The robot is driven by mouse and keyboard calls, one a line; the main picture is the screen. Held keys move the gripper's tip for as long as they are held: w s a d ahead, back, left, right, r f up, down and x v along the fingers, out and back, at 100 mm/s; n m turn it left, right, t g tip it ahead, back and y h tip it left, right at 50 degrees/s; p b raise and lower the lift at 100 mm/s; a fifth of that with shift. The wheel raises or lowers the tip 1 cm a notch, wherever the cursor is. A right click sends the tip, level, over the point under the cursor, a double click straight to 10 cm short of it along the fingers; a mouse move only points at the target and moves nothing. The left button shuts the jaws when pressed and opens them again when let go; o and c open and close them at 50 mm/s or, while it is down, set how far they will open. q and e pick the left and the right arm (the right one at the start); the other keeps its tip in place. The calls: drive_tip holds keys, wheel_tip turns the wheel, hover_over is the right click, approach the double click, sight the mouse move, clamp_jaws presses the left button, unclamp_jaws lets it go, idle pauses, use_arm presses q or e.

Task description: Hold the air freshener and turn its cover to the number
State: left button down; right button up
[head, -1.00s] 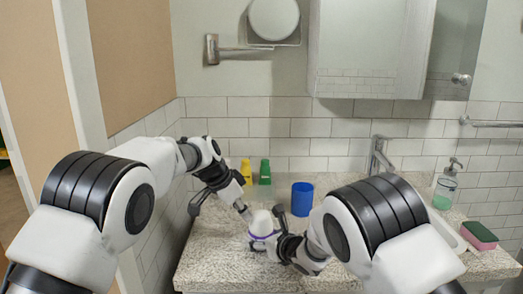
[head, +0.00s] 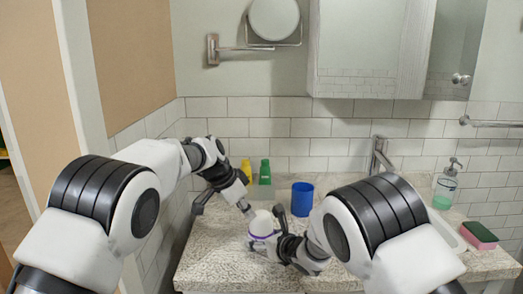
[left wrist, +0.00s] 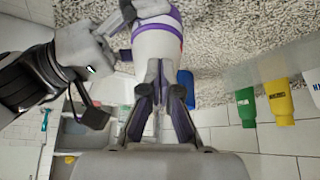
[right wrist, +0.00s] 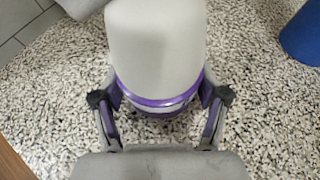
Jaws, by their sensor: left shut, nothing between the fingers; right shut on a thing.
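The air freshener (head: 262,224) is white with a purple band and stands on the speckled counter. It also shows in the left wrist view (left wrist: 157,45) and in the right wrist view (right wrist: 157,50). My right gripper (right wrist: 160,102) is shut around its lower part, one finger on each side near the purple band. My left gripper (head: 248,212) is shut and empty. Its fingertips are close to the white cover's top; in the left wrist view (left wrist: 160,68) I cannot tell whether they touch it. No number is visible on the air freshener.
A blue cup (head: 302,198) stands close behind the air freshener. A yellow bottle (head: 246,171) and a green bottle (head: 265,171) stand at the back wall. A faucet (head: 380,155), a soap dispenser (head: 445,187) and a sponge (head: 478,235) are on the right.

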use_arm(q)
drive_tip(key=shift+s+d, duration=0.25)
drive_tip(key=shift+s, duration=0.1)
idle(0.3)
drive_tip(key=shift+s+a, duration=0.1)
drive_tip(key=shift+a, duration=0.05)
drive_tip(key=shift+s+a, duration=0.1)
drive_tip(key=shift+a, duration=0.1)
wheel_tip(320, 180, up, 6)
idle(0.5)
wheel_tip(320, 180, down, 6)
drive_tip(key=shift+w+a, duration=0.3)
drive_tip(key=shift+a, duration=0.15)
idle(0.4)
